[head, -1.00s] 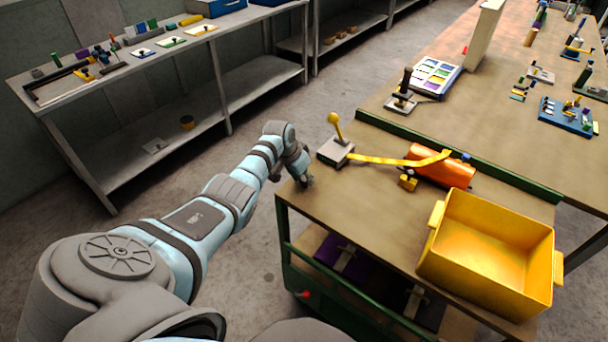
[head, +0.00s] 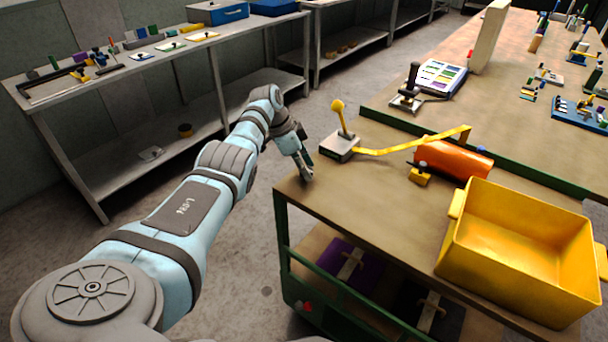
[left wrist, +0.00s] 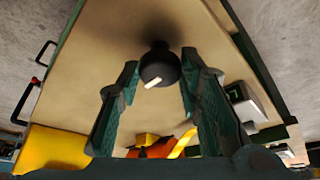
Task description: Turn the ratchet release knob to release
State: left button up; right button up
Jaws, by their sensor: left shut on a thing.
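A round black knob (left wrist: 160,66) with a white mark stands on the tan bench top in the left wrist view. My left gripper (head: 306,168) is at the bench's near left corner in the head view. In the left wrist view its two green fingers lie on either side of the knob, shut on it. The knob is hidden behind the gripper in the head view. A grey ratchet box (head: 340,149) with a yellow ball-topped lever (head: 339,113) stands just right of the gripper. A yellow strap (head: 395,150) runs from it towards an orange cylinder (head: 455,158).
A yellow bin (head: 515,285) stands at the bench's right front. A small yellow block (head: 420,176) sits by the cylinder. A black-handled device (head: 410,88) and a tray of coloured pads (head: 441,77) are farther back. Bare bench top (head: 350,193) lies in front of the ratchet box.

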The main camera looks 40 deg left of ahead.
dwell(0.4)
pick_arm(q)
jog(key=o, duration=1.1)
jog(key=v, duration=1.2)
jog(key=shift+w+d, duration=0.1)
jog(key=shift+w, duration=0.05)
